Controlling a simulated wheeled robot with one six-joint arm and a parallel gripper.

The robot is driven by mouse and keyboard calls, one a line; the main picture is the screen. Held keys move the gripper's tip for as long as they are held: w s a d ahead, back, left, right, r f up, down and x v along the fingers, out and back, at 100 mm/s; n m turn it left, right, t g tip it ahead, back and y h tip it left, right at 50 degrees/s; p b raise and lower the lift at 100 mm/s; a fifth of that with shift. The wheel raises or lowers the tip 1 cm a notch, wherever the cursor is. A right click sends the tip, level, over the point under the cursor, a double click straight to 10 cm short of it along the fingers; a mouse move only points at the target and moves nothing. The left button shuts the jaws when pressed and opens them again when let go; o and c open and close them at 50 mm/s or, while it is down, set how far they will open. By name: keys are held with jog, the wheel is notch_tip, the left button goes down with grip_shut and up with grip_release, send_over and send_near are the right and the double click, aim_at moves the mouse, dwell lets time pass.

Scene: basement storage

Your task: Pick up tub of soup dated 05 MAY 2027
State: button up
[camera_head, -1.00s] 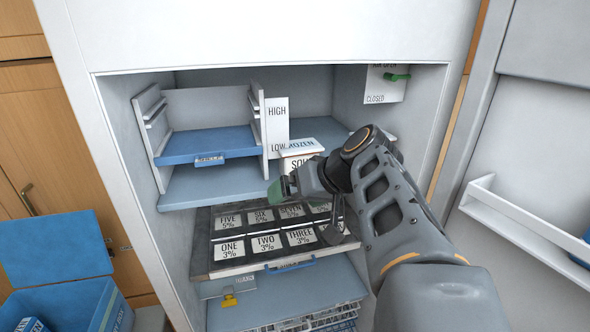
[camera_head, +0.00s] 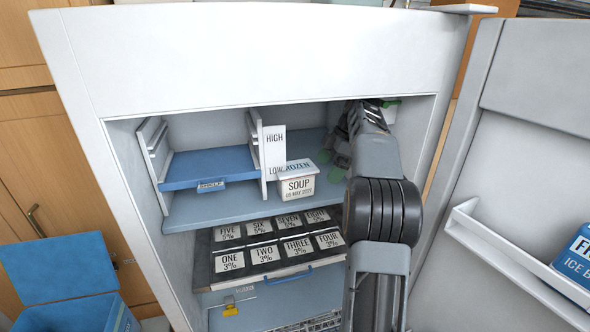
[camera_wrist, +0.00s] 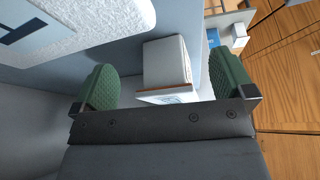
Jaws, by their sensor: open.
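The white soup tub (camera_head: 298,187) stands upright on the upper fridge shelf, right of the white HIGH/LOW divider. Its label reads SOUP with a small date line ending MAY 2027; the day is hard to read. Its lid carries a partly hidden word ending in ROZEN. My gripper (camera_head: 340,160) is inside the compartment just right of the tub, with green finger pads. In the wrist view the open pads of my gripper (camera_wrist: 165,92) stand on either side of a white tub (camera_wrist: 166,64), with gaps. Whether the tub is fully between them cannot be told.
The HIGH/LOW divider (camera_head: 275,160) and blue shelf (camera_head: 208,168) stand left of the tub. A drawer of numbered packs (camera_head: 270,250) lies below. The open door (camera_head: 500,200) is at right.

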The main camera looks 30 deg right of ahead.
aim_at(290, 168)
jog(key=shift+w+d+f+n+g+p, duration=0.3)
jog(key=shift+w+n+g+p, duration=0.25)
jog(key=shift+n, duration=0.35)
jog(key=a, duration=0.5)
jog(key=w+a, duration=0.1)
jog(key=a, duration=0.1)
jog(key=shift+a, duration=0.35)
jog(key=a, duration=0.4)
jog(key=shift+w+a+f, duration=0.3)
jog(key=shift+f, duration=0.3)
jog(key=shift+c, duration=0.2)
jog(key=c, duration=1.1)
